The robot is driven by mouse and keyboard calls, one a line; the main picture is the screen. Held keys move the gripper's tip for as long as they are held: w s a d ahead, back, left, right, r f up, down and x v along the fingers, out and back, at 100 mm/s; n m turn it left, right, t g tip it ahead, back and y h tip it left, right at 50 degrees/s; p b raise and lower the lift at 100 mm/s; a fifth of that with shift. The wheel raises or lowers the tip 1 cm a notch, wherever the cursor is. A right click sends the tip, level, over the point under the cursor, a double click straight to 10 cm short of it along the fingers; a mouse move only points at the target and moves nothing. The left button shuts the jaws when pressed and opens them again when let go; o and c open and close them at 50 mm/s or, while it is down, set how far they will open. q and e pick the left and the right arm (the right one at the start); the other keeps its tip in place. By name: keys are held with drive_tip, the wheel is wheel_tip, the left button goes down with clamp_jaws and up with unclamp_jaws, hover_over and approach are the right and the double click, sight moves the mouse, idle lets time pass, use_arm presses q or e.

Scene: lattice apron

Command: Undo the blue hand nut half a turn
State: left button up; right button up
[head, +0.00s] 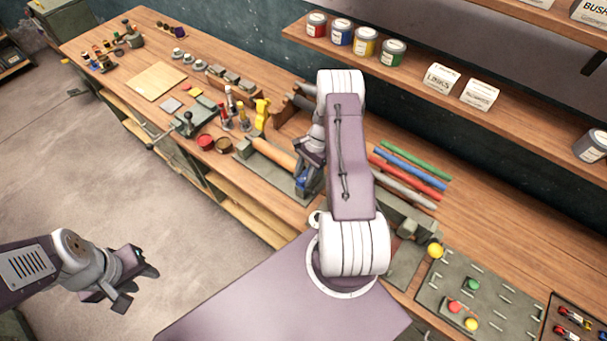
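The blue hand nut (302,182) shows as a small blue patch at the right end of a grey bench fixture (256,160) that holds a tan wooden cylinder (272,151). My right gripper (306,178) is right at the nut, pointing down at it from above. The gripper and arm hide most of the nut, and I cannot tell whether the fingers touch it or are closed on it. My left gripper (138,287) is over the floor at the lower left, away from the bench, with its fingers apart and nothing between them.
A shelf (440,100) with paint tins overhangs the back. The floor (110,185) around my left gripper is clear.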

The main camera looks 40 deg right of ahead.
drive_tip(key=shift+w, duration=0.1)
clamp_jaws()
drive_tip(key=shift+f, duration=0.15)
drive_tip(key=n+b, duration=0.1)
drive_tip(key=n+g+b, duration=0.1)
drive_tip(key=b, duration=0.1)
drive_tip(key=n+b, duration=0.1)
drive_tip(key=shift+w+f+n+b, duration=0.15)
drive_tip(key=shift+f+n+b, duration=0.1)
drive_tip(key=shift+n+b, duration=0.15)
drive_tip(key=shift+a+r+n+g+h, duration=0.1)
drive_tip(key=shift+r+n+g+h, duration=0.1)
drive_tip(key=shift+n+g+h, duration=0.15)
drive_tip(key=shift+r, duration=0.2)
drive_tip(key=o, duration=0.5)
unclamp_jaws()
drive_tip(key=shift+o, duration=0.2)
